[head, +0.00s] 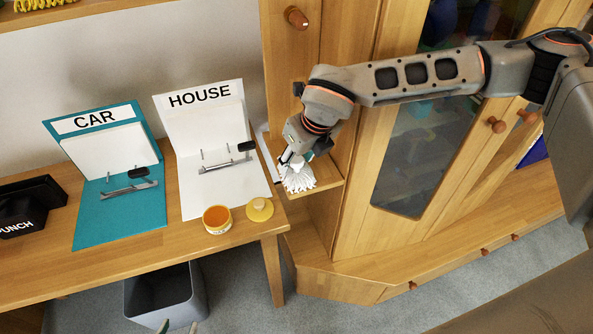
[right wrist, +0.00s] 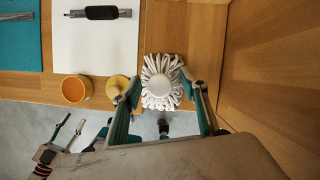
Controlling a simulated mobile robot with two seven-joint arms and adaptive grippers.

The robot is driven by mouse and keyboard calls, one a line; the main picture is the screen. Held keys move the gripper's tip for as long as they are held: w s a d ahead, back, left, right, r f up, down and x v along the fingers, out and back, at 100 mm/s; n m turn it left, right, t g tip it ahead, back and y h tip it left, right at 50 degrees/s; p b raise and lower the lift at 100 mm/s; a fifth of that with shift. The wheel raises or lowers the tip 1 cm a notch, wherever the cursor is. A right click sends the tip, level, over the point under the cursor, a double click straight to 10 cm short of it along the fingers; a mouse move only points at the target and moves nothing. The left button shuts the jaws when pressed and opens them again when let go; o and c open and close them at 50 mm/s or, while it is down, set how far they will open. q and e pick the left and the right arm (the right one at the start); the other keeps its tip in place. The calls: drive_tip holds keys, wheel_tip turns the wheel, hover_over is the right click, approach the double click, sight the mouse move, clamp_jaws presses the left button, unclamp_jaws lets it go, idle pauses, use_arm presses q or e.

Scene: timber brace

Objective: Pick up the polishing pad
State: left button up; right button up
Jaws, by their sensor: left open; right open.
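The polishing pad is a round white pad with a fringe of thick strands (head: 299,181), on a small wooden ledge at the cabinet's side. In the right wrist view the pad (right wrist: 161,84) lies between the two spread fingers. My right gripper (head: 297,161) points down over the pad and is open; its fingers stand on either side. I cannot tell whether they touch the strands. My left gripper (head: 178,327) shows only as fingertips at the bottom edge of the head view. In the right wrist view it (right wrist: 70,133) is open and empty, low at the left.
An open orange jar (head: 217,220) and a yellow knobbed lid (head: 260,210) stand on the table (head: 150,250) left of the pad. A white HOUSE board (head: 206,186) and teal CAR board (head: 115,215) are behind. The wooden cabinet (head: 345,215) is close on the right. A grey bin (head: 168,293) is below.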

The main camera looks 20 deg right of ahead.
sight(297, 159)
drive_tip(key=shift+f, duration=0.1)
drive_tip(key=c, duration=1.2)
drive_tip(key=shift+c, duration=0.2)
wheel_tip(297, 159, up, 20)
drive_tip(key=p, duration=0.1)
drive_tip(key=shift+o, duration=0.8)
